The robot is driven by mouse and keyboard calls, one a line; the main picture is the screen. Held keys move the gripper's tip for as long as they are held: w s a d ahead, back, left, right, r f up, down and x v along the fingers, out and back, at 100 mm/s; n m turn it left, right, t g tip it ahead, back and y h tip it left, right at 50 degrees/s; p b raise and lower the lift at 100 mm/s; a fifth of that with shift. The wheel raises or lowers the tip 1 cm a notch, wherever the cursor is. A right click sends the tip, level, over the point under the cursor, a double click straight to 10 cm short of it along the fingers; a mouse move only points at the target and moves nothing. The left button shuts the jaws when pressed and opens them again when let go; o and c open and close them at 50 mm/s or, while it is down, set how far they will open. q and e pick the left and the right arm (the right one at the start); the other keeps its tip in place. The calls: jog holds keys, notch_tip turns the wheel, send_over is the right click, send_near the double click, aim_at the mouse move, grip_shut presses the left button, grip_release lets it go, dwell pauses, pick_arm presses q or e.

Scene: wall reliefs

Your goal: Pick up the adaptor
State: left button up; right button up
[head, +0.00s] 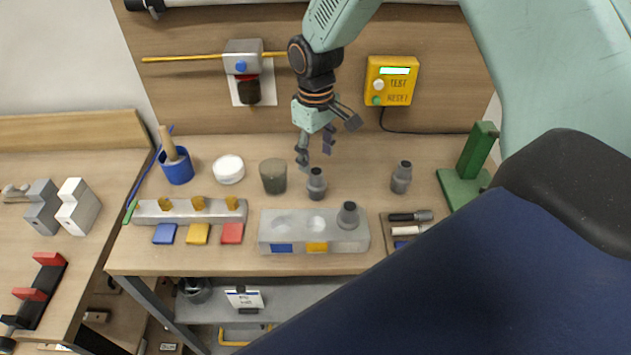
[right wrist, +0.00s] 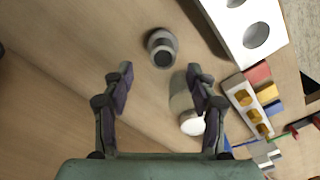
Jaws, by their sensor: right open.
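Three dark grey stepped adaptors show in the head view. One adaptor (head: 316,184) stands upright on the table just below my right gripper, another adaptor (head: 401,177) stands farther right, and a third adaptor (head: 348,215) sits in the right hole of a grey block (head: 270,238). My right gripper (head: 315,153) is open and empty, pointing down above the table. In the right wrist view, an adaptor (right wrist: 162,48) lies ahead of and between the open fingertips (right wrist: 160,76), with no visible contact. My left gripper is not in view.
A blue cup (head: 177,168), a green stand (head: 468,170) and a peg rack (head: 160,212) surround the area. A yellow test box (head: 390,82) hangs behind.

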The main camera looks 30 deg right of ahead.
aim_at(317, 172)
jog(key=shift+s+a+f, duration=0.2)
jog(key=shift+s+f, duration=0.1)
jog(key=shift+f, duration=0.2)
jog(key=shift+s+a+f, duration=0.15)
jog(key=shift+s+f, duration=0.15)
jog(key=shift+f, duration=0.2)
jog(key=f, duration=0.2)
jog(key=w+f, duration=0.1)
jog(key=shift+d+f+p, duration=0.3)
jog(key=shift+d+f, duration=0.1)
jog(key=shift+s+a+r, duration=0.2)
jog(key=shift+a+r, duration=0.05)
jog(key=shift+a, duration=0.05)
jog(key=shift+s+r, duration=0.2)
jog(key=shift+s, duration=0.05)
jog(key=shift+c, duration=1.4)
jog(key=shift+w+d+f, duration=0.25)
jog(key=shift+w+f, duration=0.1)
jog(key=shift+w, duration=0.05)
jog(key=c, duration=0.5)
jog(key=shift+a+r, duration=0.1)
jog(key=shift+c, duration=1.4)
jog(key=shift+s+a+r, duration=0.15)
jog(key=shift+s, duration=0.1)
grip_shut()
